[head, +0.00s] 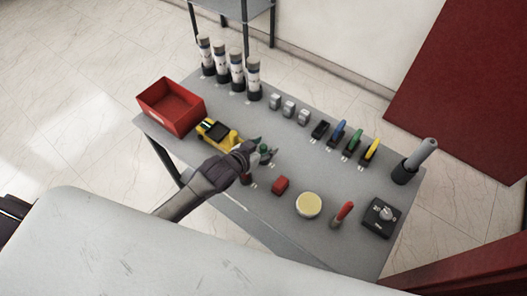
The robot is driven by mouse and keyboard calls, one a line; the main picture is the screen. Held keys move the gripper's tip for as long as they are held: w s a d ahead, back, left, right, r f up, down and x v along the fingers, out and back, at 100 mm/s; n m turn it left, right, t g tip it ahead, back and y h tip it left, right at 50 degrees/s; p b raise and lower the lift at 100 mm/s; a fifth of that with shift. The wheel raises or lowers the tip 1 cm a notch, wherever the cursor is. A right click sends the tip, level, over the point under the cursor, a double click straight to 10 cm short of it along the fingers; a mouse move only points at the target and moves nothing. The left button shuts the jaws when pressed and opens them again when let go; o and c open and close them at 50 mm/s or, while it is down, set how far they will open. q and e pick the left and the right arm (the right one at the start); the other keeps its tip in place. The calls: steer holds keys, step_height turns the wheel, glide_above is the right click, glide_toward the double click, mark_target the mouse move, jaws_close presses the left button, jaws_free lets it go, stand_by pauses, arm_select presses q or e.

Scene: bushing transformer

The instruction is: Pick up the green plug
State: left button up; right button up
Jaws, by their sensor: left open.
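A small green plug (264,148) stands on the grey table, left of its middle. My left gripper (262,149) reaches over the table from the left, with its fingers at the plug. The gripper is open, and its fingers lie on either side of the plug's green top. Whether they touch it I cannot tell. The gripper and its wrist partly hide the plug. My right gripper is not in view.
A yellow meter (217,133) and a red bin (171,105) are left of the gripper. A red block (280,185), a round yellow-topped tin (308,205) and a black dial box (381,217) stand to the right. Bottles (237,70) and coloured-handled tools (354,142) line the back.

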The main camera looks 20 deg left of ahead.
arm_select(q)
jaws_close()
steer(key=shift+r, duration=0.1)
